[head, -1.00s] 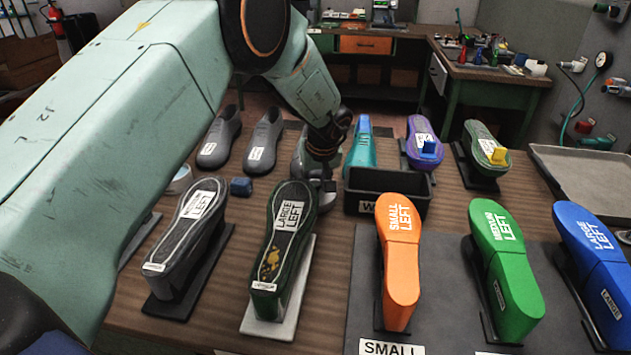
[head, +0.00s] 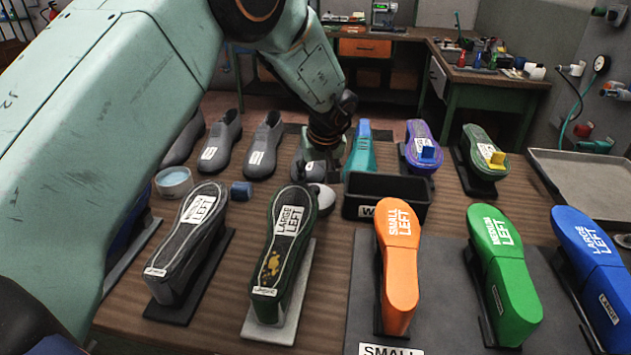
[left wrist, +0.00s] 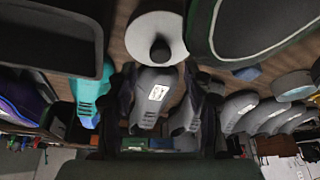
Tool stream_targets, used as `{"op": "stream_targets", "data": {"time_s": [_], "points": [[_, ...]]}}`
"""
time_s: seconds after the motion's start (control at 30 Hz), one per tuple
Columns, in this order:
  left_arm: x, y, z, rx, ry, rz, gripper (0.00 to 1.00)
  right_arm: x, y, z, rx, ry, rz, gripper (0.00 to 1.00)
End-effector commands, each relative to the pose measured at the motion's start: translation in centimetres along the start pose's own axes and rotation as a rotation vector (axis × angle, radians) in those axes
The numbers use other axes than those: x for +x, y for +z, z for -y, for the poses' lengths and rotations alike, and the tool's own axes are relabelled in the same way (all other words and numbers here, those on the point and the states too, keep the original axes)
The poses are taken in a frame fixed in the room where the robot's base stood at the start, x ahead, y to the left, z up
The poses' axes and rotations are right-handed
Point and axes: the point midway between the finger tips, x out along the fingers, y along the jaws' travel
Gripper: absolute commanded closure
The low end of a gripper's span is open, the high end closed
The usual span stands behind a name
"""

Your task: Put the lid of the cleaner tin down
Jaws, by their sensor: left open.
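The lid (head: 322,198) is a pale grey disc with a round knob. It lies on the wooden bench just right of the dark green large left form. In the left wrist view the lid (left wrist: 157,38) is at the top centre, knob facing the camera. The cleaner tin (head: 174,181) stands open at the left of the bench, with light blue contents showing. My left gripper (head: 322,168) is behind the lid, its tips partly hidden in the head view. My right gripper is not in view.
A black bin (head: 387,199) stands close right of the lid. The dark green form (head: 283,240) and a grey form (head: 187,240) stand in front. A blue block (head: 241,190) lies by the tin. Grey shoes (head: 265,145) and a teal tool (head: 361,150) stand behind.

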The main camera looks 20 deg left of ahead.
Motion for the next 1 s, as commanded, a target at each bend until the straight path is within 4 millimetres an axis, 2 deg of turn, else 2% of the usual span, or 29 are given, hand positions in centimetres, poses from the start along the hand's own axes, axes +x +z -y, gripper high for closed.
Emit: {"op": "stream_targets", "data": {"time_s": [0.03,0.2,0.4,1.0], "points": [[-1.4,-0.1,0.0,0.002,0.001,-0.003,0.49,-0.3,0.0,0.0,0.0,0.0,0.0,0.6],[-4.6,-0.1,0.0,0.001,0.0,-0.003,0.49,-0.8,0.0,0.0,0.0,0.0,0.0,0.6],[-6.8,0.0,0.0,0.001,0.0,-0.001,0.49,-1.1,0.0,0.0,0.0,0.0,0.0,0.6],[-7.3,0.0,0.0,0.0,0.0,0.0,0.49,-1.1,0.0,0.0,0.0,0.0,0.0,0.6]]}}
